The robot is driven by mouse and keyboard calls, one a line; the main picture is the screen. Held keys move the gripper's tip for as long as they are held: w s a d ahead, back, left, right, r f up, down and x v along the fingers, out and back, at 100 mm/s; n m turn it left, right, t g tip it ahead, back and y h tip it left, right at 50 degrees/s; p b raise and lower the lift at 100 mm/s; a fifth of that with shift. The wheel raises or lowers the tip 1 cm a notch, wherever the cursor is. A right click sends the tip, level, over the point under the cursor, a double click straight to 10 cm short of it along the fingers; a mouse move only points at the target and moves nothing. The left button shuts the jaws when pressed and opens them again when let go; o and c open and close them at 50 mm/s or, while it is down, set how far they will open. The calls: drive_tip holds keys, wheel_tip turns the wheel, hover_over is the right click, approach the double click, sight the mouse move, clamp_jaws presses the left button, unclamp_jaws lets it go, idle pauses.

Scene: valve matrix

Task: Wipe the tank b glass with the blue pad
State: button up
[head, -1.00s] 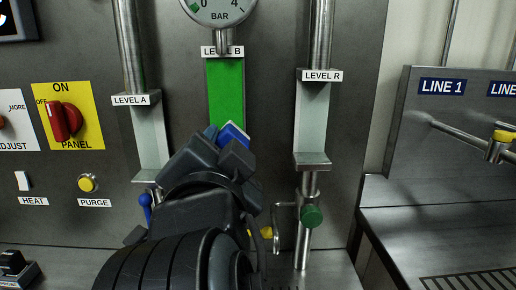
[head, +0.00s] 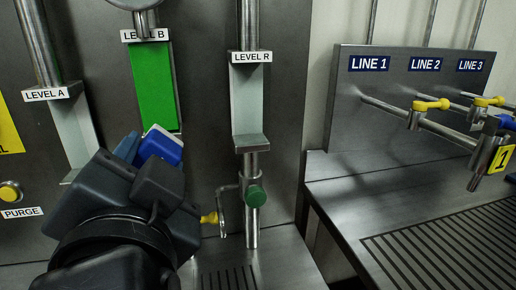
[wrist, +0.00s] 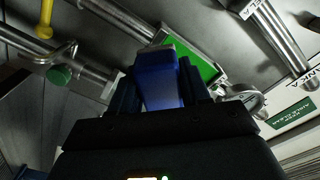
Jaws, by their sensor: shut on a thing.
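The tank B glass (head: 152,88) is a tall bright green strip under the LEVEL B label (head: 145,35). Its side also shows in the wrist view (wrist: 206,71). My gripper (head: 146,166) is shut on the blue pad (head: 162,146), which has a pale edge at its tip. In the wrist view the blue pad (wrist: 161,80) sticks out between the dark fingers (wrist: 162,92), close to the green glass. In the head view the pad overlaps the glass's lower end. I cannot tell whether it touches the glass.
The LEVEL A gauge (head: 70,130) is left of the glass and the LEVEL R gauge (head: 247,100) right. A green-knobbed valve (head: 254,196) hangs below LEVEL R. Further right are the LINE panel (head: 410,95), yellow-handled valves (head: 430,104) and a grated bench (head: 445,245).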

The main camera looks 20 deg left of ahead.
drive_tip(key=v, duration=0.3)
idle(0.5)
idle(0.5)
